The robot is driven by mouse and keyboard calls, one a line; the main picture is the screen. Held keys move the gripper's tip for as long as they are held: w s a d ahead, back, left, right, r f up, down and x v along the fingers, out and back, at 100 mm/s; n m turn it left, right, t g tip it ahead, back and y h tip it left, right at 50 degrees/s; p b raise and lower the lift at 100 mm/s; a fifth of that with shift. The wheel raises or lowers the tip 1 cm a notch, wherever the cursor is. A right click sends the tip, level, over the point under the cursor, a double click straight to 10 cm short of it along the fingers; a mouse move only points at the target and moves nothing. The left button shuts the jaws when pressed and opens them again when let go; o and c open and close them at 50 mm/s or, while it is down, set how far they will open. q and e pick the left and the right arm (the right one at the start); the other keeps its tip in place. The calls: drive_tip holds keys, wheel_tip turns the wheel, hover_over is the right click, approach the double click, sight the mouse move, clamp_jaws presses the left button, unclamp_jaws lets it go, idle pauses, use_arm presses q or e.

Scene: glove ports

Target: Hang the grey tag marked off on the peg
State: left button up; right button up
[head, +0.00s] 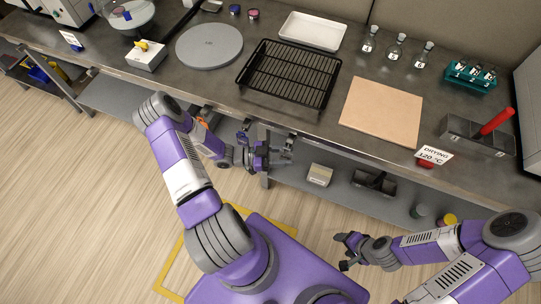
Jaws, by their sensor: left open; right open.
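I cannot make out a grey tag marked off in the head view, nor a peg for certain. Small dark fittings (207,110) show along the bench's front edge, and an orange item (202,122) is partly hidden behind my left arm. My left gripper (283,152) is open, just below the front edge, with its fingers pointing right; nothing clear shows between them. My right gripper (345,251) is open and empty, low over the floor in front of the bench.
On the bench (330,125) are a round grey disc (209,46), a black wire rack (289,73), a tan board (382,110), a white tray (312,31), flasks (397,46) and a drying sign (434,155). A lower shelf (345,195) holds a small box (320,175) and a dark tray (374,183).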

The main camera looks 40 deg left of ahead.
use_arm(q)
drive_tip(key=shift+x, duration=1.05)
clamp_jaws()
drive_tip(key=shift+r, duration=0.25)
drive_tip(key=shift+s+d, duration=0.15)
drive_tip(key=shift+s, duration=0.6)
drive_tip(key=shift+s, duration=0.1)
